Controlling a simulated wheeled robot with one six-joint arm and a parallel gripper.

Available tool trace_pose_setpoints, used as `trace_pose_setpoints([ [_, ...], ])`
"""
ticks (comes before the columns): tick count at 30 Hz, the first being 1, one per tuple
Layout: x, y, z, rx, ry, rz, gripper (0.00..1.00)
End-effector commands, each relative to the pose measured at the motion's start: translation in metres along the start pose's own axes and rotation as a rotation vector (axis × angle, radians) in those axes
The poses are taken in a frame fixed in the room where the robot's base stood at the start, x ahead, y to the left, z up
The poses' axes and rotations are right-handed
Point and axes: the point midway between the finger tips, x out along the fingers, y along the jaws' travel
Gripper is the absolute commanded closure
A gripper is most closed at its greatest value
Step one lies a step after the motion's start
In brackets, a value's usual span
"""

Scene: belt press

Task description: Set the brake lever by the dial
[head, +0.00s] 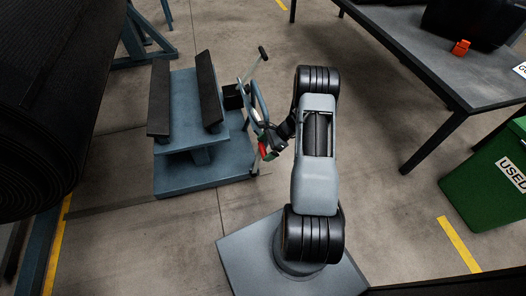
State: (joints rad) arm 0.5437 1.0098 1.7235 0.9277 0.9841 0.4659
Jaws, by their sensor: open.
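A blue-grey stand (205,172) with two dark sloping plates stands left of centre. A lever (255,63), a thin pale rod with a black grip at its top end, leans up and right from the stand's right side. A blue-grey ring-shaped part (259,102) sits just below the lever. A small green and red patch (263,148) shows under it; I cannot tell whether it is the dial, and no dial reading is visible. My gripper (270,138) is open beside these parts, below the lever's grip and apart from it. Its fingers are small and partly hidden among them.
A large dark roll (50,100) fills the left side. A green bin (490,185) marked USED stands at right. Grey floor is free between my arm and the table.

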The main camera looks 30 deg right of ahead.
Motion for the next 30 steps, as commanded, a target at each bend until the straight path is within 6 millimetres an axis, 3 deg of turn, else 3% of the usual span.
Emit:
trace_pose_setpoints([
  [6,0.014,0.000,0.000,-0.001,0.001,0.000,0.00],
  [16,0.016,0.000,0.000,0.000,0.001,0.000,0.00],
  [30,0.015,0.000,0.000,0.000,0.001,0.000,0.44],
])
